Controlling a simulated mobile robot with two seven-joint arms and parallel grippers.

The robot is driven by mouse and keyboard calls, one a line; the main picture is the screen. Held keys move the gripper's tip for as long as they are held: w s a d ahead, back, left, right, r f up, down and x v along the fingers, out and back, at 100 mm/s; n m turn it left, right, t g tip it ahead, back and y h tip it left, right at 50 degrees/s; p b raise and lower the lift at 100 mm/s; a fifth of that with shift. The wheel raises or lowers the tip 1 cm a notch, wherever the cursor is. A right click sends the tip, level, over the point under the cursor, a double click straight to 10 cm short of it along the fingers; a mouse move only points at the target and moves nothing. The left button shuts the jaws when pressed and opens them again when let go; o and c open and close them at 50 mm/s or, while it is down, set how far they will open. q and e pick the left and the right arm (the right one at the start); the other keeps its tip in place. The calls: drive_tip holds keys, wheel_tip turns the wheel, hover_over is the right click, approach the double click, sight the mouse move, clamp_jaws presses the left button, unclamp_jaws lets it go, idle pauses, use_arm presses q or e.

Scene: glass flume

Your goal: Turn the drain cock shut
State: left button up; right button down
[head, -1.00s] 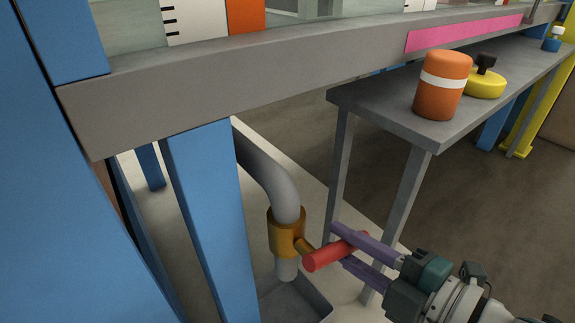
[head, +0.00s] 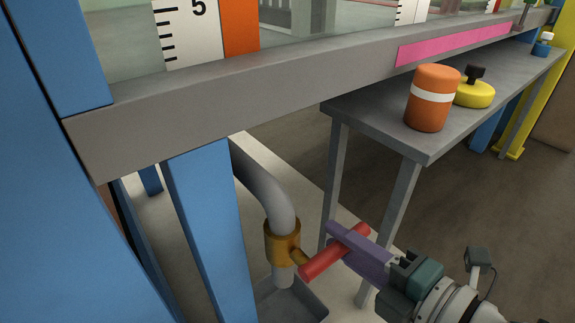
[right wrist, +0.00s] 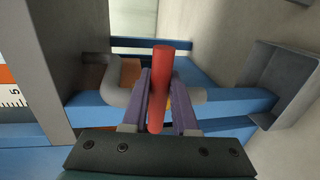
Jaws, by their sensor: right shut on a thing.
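The drain cock has a brass body (head: 282,241) on a grey bent pipe (head: 268,190) that points down. Its red handle (head: 334,252) sticks out from the body to the right and tilts up at its far end. My right gripper (head: 348,245) has its purple fingers shut on the red handle. In the right wrist view the red handle (right wrist: 160,88) stands between the two purple fingers (right wrist: 158,100), and the brass body is mostly hidden behind them. My left gripper is not in view.
A grey tray (head: 298,302) lies below the pipe's outlet. A blue post (head: 208,230) stands left of the pipe. A grey bench (head: 440,142) at the right holds an orange canister (head: 432,100) and a yellow round object (head: 474,94). A grey flume beam (head: 250,85) runs above.

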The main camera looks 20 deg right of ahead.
drive_tip(key=shift+r, duration=0.1)
drive_tip(key=c, duration=0.7)
unclamp_jaws()
drive_tip(key=shift+s+d, duration=0.1)
drive_tip(key=shift+s, duration=0.1)
drive_tip(key=p+v, duration=0.3)
drive_tip(key=v, duration=0.6)
drive_tip(key=shift+s+p, duration=0.25)
drive_tip(key=shift+p, duration=0.15)
